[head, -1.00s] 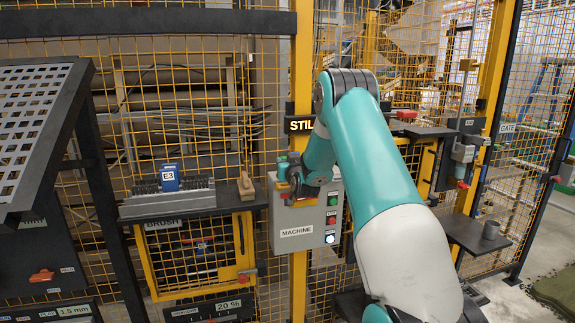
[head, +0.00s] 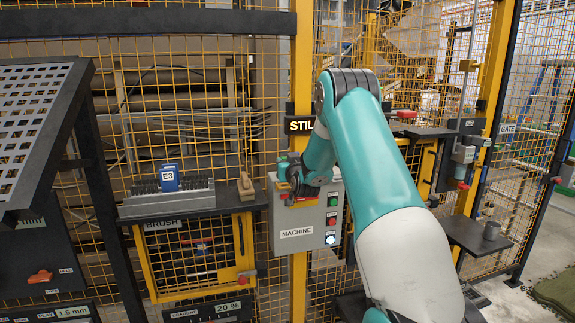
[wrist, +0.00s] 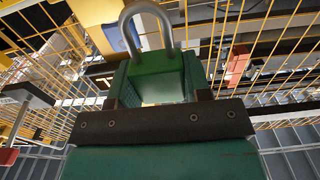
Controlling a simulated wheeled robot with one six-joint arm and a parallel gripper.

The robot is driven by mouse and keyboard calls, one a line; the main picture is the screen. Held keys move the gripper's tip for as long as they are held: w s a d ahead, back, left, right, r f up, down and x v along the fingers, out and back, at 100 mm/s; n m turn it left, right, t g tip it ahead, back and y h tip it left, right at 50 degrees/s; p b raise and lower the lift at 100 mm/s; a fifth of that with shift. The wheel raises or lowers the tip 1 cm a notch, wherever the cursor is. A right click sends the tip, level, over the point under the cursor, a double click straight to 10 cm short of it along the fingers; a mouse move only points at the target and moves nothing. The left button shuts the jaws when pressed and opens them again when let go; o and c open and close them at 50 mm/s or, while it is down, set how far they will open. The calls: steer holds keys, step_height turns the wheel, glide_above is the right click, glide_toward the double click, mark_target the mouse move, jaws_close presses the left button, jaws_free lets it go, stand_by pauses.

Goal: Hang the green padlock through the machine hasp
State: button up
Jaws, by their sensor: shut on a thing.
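The green padlock (wrist: 160,78) is held in my gripper (wrist: 158,90), its grey shackle (wrist: 147,14) pointing away from the palm in the wrist view. The shackle looks closed at its curved top; its lower ends are partly hidden. In the head view my gripper (head: 293,178) is at the upper left of the grey machine box (head: 300,241), which bears the MACHINE label. My wrist covers that part of the box, so I cannot make out the hasp or whether the shackle touches it.
The box has several buttons (head: 332,220) down its right side. A shelf with a grey brush rack (head: 166,203), a blue E3 tag (head: 169,178) and a wooden-handled brush (head: 246,187) is to the left. A yellow post (head: 299,80) and mesh fence stand behind.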

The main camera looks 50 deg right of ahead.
steer(key=shift+b, duration=0.45)
steer(key=shift+f+b, duration=2.6)
steer(key=shift+b, duration=0.1)
steer(key=o, duration=1.1)
steer(key=shift+c, duration=0.2)
steer(key=b+v, duration=0.8)
steer(key=v, duration=0.9)
steer(key=shift+s+a, duration=0.15)
steer(key=shift+a, duration=0.05)
